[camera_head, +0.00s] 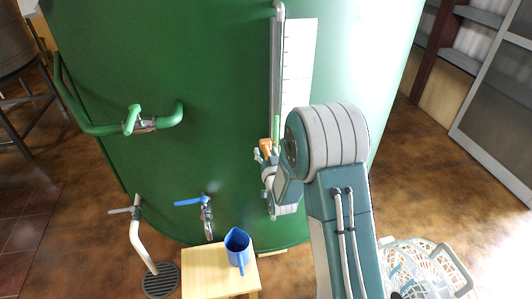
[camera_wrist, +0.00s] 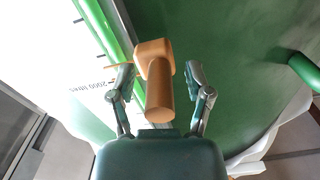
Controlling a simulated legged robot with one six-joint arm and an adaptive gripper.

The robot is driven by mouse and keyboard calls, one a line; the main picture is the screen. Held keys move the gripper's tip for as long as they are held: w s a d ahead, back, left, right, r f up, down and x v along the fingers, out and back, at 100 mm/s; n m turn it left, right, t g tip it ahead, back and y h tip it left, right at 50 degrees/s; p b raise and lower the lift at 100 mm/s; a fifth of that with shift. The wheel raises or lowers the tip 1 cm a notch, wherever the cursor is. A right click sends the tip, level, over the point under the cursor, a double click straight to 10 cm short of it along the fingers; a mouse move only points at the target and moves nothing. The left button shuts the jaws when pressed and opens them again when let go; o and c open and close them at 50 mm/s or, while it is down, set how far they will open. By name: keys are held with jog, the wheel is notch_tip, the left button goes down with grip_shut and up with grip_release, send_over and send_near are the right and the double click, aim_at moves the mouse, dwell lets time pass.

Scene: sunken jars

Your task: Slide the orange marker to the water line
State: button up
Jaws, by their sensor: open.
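The orange marker (camera_head: 265,146) sits beside the upright sight tube (camera_head: 275,60) on the green tank. In the wrist view the orange marker (camera_wrist: 159,90) shows a block with a round handle pointing toward me. My gripper (camera_wrist: 159,71) is open, with one finger on each side of the marker; I cannot tell whether either touches it. A bright green column (camera_head: 277,126) shows in the tube near the marker, and its upper end looks a little above the marker. The green column (camera_wrist: 100,25) also shows in the wrist view. My arm hides the tube's lower part in the head view.
A white scale (camera_head: 299,62) runs beside the tube. A blue jug (camera_head: 237,246) stands on a wooden stool (camera_head: 205,272). A blue-handled tap (camera_head: 206,215) and a green pipe (camera_head: 100,130) project from the tank. A pale basket (camera_head: 445,262) is at lower right.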

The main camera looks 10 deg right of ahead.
aim_at(266, 149)
jog(key=shift+c, duration=0.3)
grip_shut()
notch_tip(266, 149, up, 10)
jog(key=shift+r, duration=0.1)
dwell(0.3)
jog(key=shift+o, duration=0.3)
grip_release()
jog(key=shift+w, duration=0.1)
jog(key=s, duration=1.2)
jog(key=shift+f, duration=0.2)
